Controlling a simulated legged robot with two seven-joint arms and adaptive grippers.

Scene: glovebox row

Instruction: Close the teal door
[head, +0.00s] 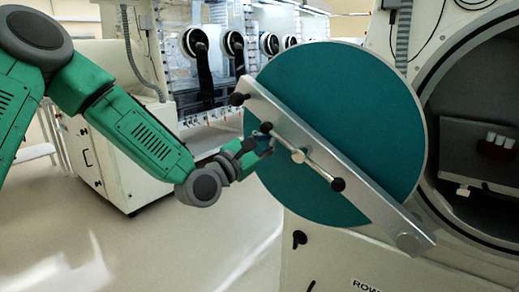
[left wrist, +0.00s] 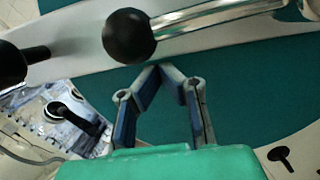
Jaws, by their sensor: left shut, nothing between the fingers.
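The teal door (head: 350,105) is a round disc with a diagonal silver bar (head: 375,190) and a crossed handle rod with black knobs (head: 338,184). It stands open, swung to the left of the round chamber opening (head: 470,130). The bar's lower right end meets a pivot beside the opening. My left gripper (head: 265,140) is at the door's left part, close to the bar. In the left wrist view its fingertips (left wrist: 160,68) meet, shut and empty, in front of the teal face (left wrist: 250,90), just below a black knob (left wrist: 128,36). Whether they touch the door I cannot tell. My right gripper is out of view.
Inside the chamber is a grey tray (head: 465,150) with a dark red holder of white-topped items (head: 496,145). Gloveboxes with black glove ports (head: 197,42) line the back. A white cabinet (head: 110,150) stands behind my left arm. The floor (head: 190,240) at lower left is clear.

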